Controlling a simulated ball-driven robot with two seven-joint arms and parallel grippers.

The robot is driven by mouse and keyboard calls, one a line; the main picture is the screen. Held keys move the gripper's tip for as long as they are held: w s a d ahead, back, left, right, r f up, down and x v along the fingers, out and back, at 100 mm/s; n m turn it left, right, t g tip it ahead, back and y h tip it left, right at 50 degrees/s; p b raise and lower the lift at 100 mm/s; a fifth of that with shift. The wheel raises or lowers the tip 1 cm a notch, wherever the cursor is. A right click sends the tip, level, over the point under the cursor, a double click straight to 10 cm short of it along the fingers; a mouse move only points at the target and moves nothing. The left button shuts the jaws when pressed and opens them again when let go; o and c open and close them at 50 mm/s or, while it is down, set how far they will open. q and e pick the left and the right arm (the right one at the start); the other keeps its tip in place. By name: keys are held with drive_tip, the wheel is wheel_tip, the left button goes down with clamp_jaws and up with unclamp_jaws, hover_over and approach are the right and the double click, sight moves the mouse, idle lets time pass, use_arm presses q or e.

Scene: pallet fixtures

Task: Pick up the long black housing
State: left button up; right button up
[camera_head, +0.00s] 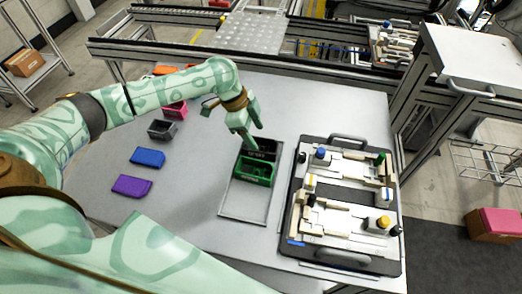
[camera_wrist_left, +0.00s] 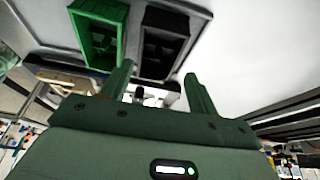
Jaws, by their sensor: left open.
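The long black housing (camera_head: 264,146) sits just behind a green housing (camera_head: 254,172) on a grey tray (camera_head: 243,206) on the table. In the left wrist view the black housing (camera_wrist_left: 163,52) lies beside the green housing (camera_wrist_left: 98,40), beyond my fingers. My left gripper (camera_head: 252,138) is at the black housing's left end in the head view, apparently above it. Its jaws (camera_wrist_left: 159,70) are open, with nothing between them. I cannot tell whether a finger touches the housing. My right gripper is out of view.
A black-framed pallet fixture (camera_head: 340,262) with pale parts stands right of the tray. Purple (camera_head: 132,186), blue (camera_head: 148,158), grey (camera_head: 162,130) and pink (camera_head: 176,110) bins line the left. The table (camera_head: 185,215) between bins and tray is clear.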

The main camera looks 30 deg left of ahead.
sight(261, 148)
use_arm(q)
drive_tip(key=b+x, duration=0.1)
drive_tip(key=x, duration=0.4)
drive_tip(key=shift+s+f+b, duration=0.15)
drive_tip(key=shift+f+b, duration=0.05)
drive_tip(key=shift+b, duration=0.15)
drive_tip(key=shift+r, duration=0.1)
drive_tip(key=c, duration=0.8)
drive_tip(key=shift+r, duration=0.1)
